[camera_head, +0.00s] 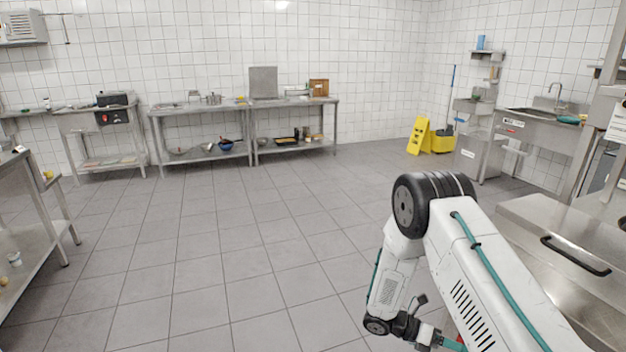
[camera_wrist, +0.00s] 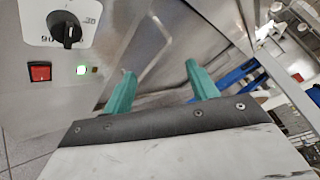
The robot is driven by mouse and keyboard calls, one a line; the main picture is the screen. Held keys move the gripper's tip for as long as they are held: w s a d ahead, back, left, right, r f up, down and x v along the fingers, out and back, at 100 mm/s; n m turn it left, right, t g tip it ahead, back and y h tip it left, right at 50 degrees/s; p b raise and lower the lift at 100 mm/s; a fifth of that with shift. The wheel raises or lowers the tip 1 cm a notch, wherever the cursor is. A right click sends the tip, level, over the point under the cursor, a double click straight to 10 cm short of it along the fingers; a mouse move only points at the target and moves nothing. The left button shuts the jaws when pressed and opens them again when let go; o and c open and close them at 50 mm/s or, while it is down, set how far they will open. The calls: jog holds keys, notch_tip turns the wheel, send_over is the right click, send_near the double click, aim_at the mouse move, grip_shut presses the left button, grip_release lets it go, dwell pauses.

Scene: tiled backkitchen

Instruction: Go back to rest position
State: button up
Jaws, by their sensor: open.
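My gripper (camera_wrist: 160,90) shows in the wrist view with its two green fingers apart and nothing between them. I cannot tell whether a finger touches the panel. In the head view my white arm is folded at the lower right, with its elbow up and the forearm hanging down. The gripper itself is mostly hidden there behind my arm.
A steel unit with a lid and black handle (camera_head: 575,256) stands close right of my arm. Steel tables (camera_head: 200,108) line the back wall, and another (camera_head: 30,245) stands at left. A yellow floor sign (camera_head: 418,135) and yellow bucket (camera_head: 442,142) are far right. The tiled floor (camera_head: 220,240) is clear.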

jog(key=s+a+r+m+y, duration=0.3)
jog(key=s+r+m+y, duration=0.2)
jog(key=r+m, duration=0.45)
jog(key=s+a+r+m+y, duration=0.35)
jog(key=s+r+m, duration=0.2)
jog(key=r, duration=0.75)
jog(key=s+a+r+m+t+y, duration=0.1)
jog(key=s+r+m+t+y, duration=0.2)
jog(key=s+r, duration=0.5)
jog(key=s+a+r+m+t+y, duration=0.2)
jog(key=s+r+m+t+y, duration=0.1)
jog(key=s+r, duration=0.4)
jog(key=shift+s+a+r+m+t, duration=0.35)
jog(key=shift+r+m+t, duration=0.2)
jog(key=shift+m+t, duration=0.45)
jog(key=shift+y, duration=0.25)
